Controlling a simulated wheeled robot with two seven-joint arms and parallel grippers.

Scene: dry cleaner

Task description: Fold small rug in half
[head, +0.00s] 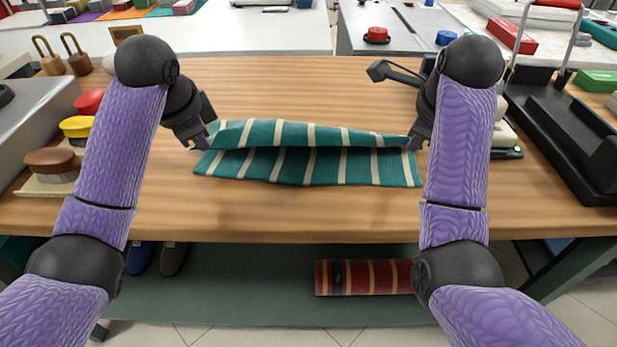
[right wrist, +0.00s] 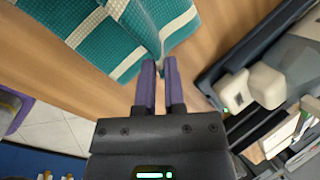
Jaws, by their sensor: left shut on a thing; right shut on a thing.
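The small rug (head: 300,170) is teal with cream stripes and lies on the wooden table in front of me. Its far edge is lifted and curls over the near part, sagging in the middle between my grippers. My left gripper (head: 207,140) is shut on the rug's left far corner. My right gripper (head: 413,142) is shut on the right far corner. In the right wrist view the rug (right wrist: 115,30) reaches the tips of the shut purple fingers of my right gripper (right wrist: 161,65). The left fingertips are partly hidden by the rug.
A black device (head: 575,130) stands at the table's right side. Red, yellow and brown round-topped items stand at the left, the yellow one (head: 77,128) in the middle. The wooden table (head: 300,220) is clear before and behind the rug. A rolled red striped rug (head: 370,277) lies on the shelf below.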

